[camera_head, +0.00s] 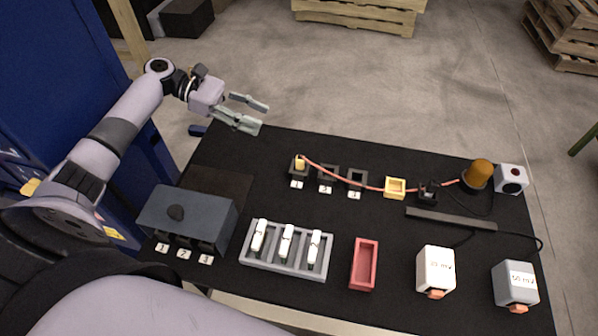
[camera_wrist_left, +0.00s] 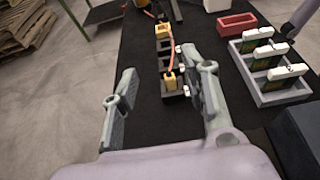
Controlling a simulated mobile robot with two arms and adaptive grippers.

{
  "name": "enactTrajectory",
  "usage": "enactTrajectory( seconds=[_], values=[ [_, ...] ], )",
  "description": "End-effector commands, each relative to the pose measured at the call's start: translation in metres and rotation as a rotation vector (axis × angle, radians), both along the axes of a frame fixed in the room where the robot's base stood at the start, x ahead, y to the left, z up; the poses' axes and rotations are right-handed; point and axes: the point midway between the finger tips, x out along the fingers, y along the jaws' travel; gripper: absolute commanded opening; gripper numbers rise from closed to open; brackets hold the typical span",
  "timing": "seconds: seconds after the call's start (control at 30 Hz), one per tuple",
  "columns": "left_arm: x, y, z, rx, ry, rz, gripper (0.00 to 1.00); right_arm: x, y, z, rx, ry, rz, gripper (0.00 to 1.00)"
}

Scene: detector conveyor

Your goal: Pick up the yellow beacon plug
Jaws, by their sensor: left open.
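The yellow plug (camera_head: 299,164) sits in a dark socket near the table's far left part, at the left end of a row of sockets. A red cable (camera_head: 335,175) runs from it to the right toward the orange beacon (camera_head: 480,174). The plug also shows in the left wrist view (camera_wrist_left: 170,82), between the fingers in the picture but beyond them. My left gripper (camera_head: 262,117) is open and empty above the table's far left edge, left of and apart from the plug. It shows in the left wrist view too (camera_wrist_left: 167,74). My right gripper is in neither view.
Empty dark sockets (camera_head: 357,178) and a yellow-framed socket (camera_head: 395,188) stand right of the plug. A grey rack (camera_head: 288,264) with white-topped modules, a red tray (camera_head: 363,265) and a grey-blue box (camera_head: 190,215) are nearer. The table's far left corner is clear.

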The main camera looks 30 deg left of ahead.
Motion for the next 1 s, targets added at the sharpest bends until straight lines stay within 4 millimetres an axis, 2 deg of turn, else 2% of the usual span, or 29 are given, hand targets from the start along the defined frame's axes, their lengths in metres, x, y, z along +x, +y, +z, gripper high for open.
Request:
enactTrajectory(
  seconds=[0.03, 0.1, 0.2, 0.3, 0.47, 0.7, 1.0],
  values=[
    [0.0, 0.0, -0.033, 0.0, 0.0, -0.001, 0.42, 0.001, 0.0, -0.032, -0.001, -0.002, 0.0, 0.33],
    [0.0, 0.0, -0.051, 0.0, 0.0, -0.001, 0.42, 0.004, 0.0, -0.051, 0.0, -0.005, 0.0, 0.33],
    [0.0, 0.0, -0.069, 0.0, -0.001, -0.001, 0.42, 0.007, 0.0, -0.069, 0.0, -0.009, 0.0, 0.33],
    [0.0, 0.0, -0.079, 0.0, -0.001, 0.0, 0.42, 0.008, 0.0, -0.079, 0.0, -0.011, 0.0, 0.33],
    [0.001, -0.008, -0.084, -0.001, -0.001, -0.004, 0.42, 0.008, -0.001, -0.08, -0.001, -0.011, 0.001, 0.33],
    [0.011, -0.046, -0.096, -0.002, -0.001, -0.003, 0.42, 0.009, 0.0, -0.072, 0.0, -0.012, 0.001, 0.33],
    [0.016, -0.07, -0.107, 0.0, 0.0, -0.003, 0.42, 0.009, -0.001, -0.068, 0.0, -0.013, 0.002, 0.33]
  ],
)
